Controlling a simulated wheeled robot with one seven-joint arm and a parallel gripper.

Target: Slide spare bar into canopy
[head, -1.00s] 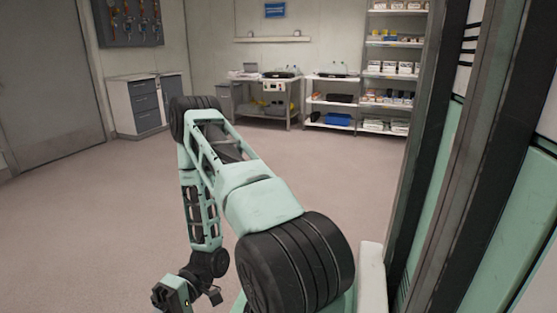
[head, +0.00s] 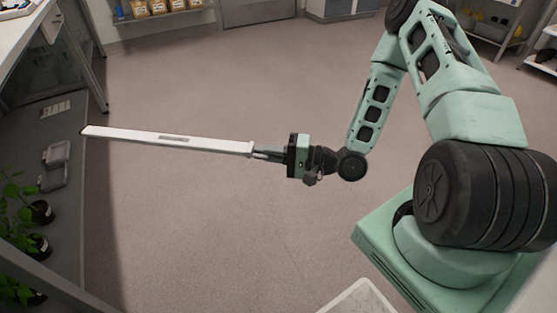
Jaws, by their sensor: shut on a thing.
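The spare bar (head: 170,138) is a long, flat white bar with a small grey label near its middle. My gripper (head: 262,154) is shut on its right end and holds it above the open floor. The bar points left, close to level in the picture, and its far tip is over the edge of a grey shelf surface at the left. The canopy cannot be made out in the head view.
A grey shelf (head: 70,225) at the left carries potted plants (head: 38,212) and grey trays (head: 55,165). A white-topped bench (head: 20,35) stands above it at upper left. A shelf with boxes (head: 165,8) is at the back. The floor between is clear.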

